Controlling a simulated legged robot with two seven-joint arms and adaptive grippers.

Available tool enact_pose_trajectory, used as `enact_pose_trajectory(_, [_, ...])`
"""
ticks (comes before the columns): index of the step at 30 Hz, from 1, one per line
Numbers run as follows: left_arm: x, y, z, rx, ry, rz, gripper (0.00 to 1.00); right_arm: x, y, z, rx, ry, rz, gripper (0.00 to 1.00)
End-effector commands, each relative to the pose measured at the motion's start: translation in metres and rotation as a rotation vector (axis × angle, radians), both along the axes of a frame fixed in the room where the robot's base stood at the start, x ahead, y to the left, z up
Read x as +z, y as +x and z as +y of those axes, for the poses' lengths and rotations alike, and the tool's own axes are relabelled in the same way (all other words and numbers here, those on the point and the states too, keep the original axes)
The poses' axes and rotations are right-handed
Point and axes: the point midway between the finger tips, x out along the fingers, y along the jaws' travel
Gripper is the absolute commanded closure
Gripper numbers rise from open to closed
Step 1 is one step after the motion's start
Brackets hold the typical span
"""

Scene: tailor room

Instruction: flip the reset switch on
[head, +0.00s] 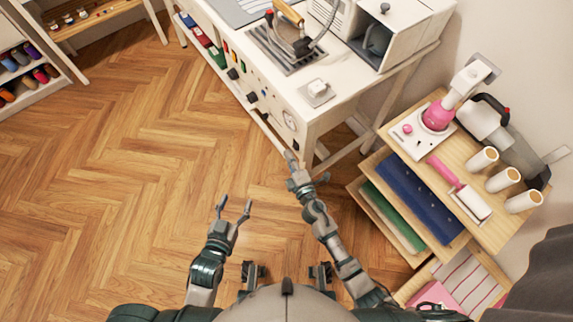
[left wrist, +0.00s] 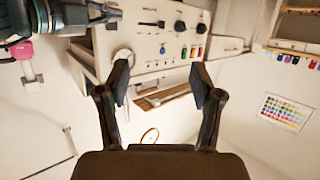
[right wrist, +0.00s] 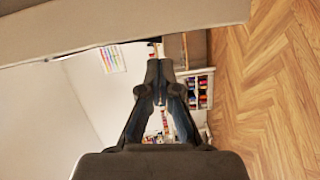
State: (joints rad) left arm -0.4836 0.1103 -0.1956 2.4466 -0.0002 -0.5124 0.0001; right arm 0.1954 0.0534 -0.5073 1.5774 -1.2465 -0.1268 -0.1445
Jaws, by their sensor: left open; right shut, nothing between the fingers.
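A white workstation (head: 330,109) at the upper middle has a front control panel (left wrist: 142,36) with a round gauge (head: 290,120), black knobs, a small blue part and red, yellow and green parts. Which control is the reset switch cannot be told; no label is readable. My left gripper (head: 234,204) is open and empty over the floor, apart from the panel. In the left wrist view the panel shows upside down beyond its open fingers. My right gripper (head: 290,157) is shut and empty, close to the panel's right end below the gauge; contact cannot be told.
An iron (head: 292,40) rests on the workstation near a small white box (head: 317,91). The wooden floor (head: 120,170) to the left is clear.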

Motion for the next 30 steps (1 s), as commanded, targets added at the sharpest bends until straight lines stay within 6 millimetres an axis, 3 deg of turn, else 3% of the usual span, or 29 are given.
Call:
enact_pose_trajectory(6, [0.002,0.001,-0.001,-0.001,-0.004,-0.011,0.34,-0.002,0.007,-0.011,0.001,0.001,0.0,1.0])
enact_pose_trajectory(17, [0.002,0.001,-0.002,-0.004,-0.007,-0.016,0.34,-0.002,0.007,-0.011,0.001,-0.003,-0.003,1.0])
enact_pose_trajectory(22, [0.02,0.01,-0.007,-0.007,-0.047,-0.169,0.34,-0.008,0.011,-0.016,0.0,-0.051,-0.034,1.0])
enact_pose_trajectory(30, [0.026,0.01,-0.007,-0.006,-0.047,-0.174,0.34,-0.003,0.011,-0.016,0.0,-0.051,-0.039,1.0])
